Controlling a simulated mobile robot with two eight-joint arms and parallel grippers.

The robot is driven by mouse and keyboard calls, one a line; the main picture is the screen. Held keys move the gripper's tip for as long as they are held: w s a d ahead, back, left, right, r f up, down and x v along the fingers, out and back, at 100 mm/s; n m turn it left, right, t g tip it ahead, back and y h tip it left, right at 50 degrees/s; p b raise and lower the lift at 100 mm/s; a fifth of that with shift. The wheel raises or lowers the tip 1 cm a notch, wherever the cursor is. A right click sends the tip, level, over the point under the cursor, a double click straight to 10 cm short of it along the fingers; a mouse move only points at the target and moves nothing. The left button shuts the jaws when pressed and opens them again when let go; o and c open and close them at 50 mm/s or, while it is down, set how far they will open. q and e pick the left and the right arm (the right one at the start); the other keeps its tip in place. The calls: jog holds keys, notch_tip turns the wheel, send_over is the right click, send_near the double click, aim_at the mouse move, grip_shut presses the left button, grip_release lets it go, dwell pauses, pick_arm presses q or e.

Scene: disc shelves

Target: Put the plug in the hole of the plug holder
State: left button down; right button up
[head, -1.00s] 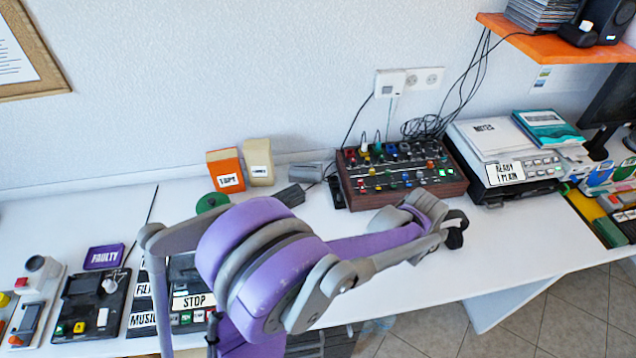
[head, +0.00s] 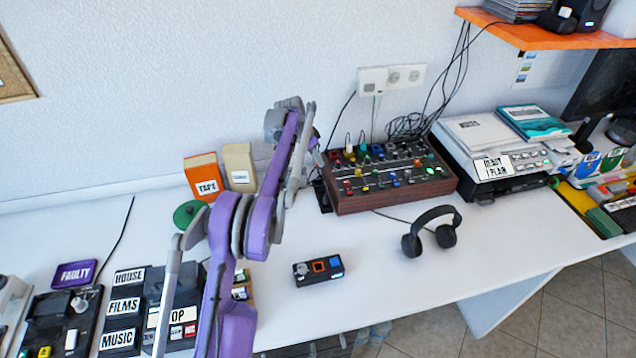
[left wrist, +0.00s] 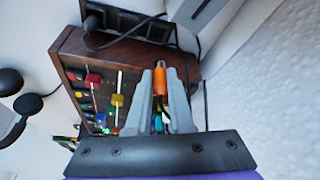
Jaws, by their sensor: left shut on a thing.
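My left gripper (head: 316,157) is at the left back corner of the mixer, near the wall. In the left wrist view, its two grey fingers (left wrist: 160,100) are shut on an orange plug (left wrist: 160,82) with a metal tip. The plug points away from the wrist, beside the mixer's wooden side. A flat black box (left wrist: 118,28), which looks like the plug holder, lies beyond the plug tip, apart from it. In the head view, part of this box (head: 322,196) shows left of the mixer. I cannot make out its hole. My right gripper is out of view.
The mixer (head: 395,190) has raised knobs and loose cables behind it. Orange (head: 203,176) and cream (head: 239,166) boxes stand left of my arm. Headphones (head: 432,233) and a small black device (head: 318,270) lie in front. The desk's front right is clear.

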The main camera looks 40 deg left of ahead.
pick_arm(q)
notch_tip(320, 180, down, 8)
jog(key=shift+r, duration=0.1)
jog(key=shift+b, duration=0.3)
jog(key=c, duration=0.8)
grip_release()
jog(key=shift+r, duration=0.15)
jog(key=v, duration=1.2)
jog(key=shift+d+p, duration=0.15)
jog(key=shift+p, duration=0.25)
